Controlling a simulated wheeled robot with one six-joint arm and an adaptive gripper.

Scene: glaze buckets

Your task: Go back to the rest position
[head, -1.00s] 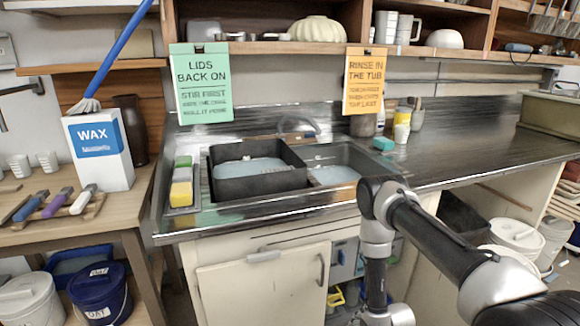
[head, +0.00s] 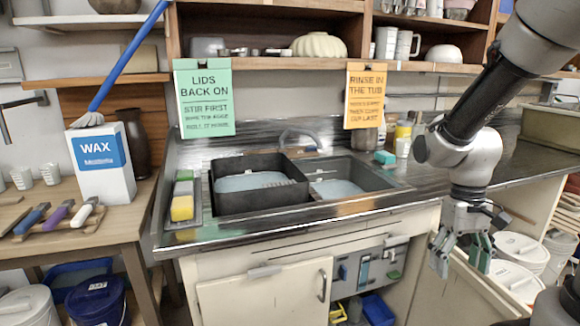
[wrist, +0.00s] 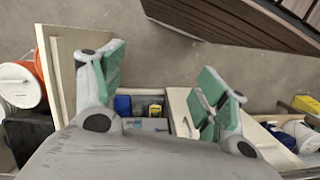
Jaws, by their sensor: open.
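My gripper (head: 461,256) hangs from my raised arm at the right of the head view, in front of the cabinet to the right of the sink. Its two fingers with green pads point down and stand apart, with nothing between them. In the wrist view my gripper (wrist: 160,85) is open over the floor, and the open cabinet with blue and yellow items shows beyond and below it. No held object is visible.
The counter's front edge (head: 300,225) and the cabinet door (head: 265,297) lie left of my gripper. White buckets (head: 520,250) stand at the right. A black tub (head: 258,203) sits in the sink. A WAX box (head: 102,163) stands on the left table.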

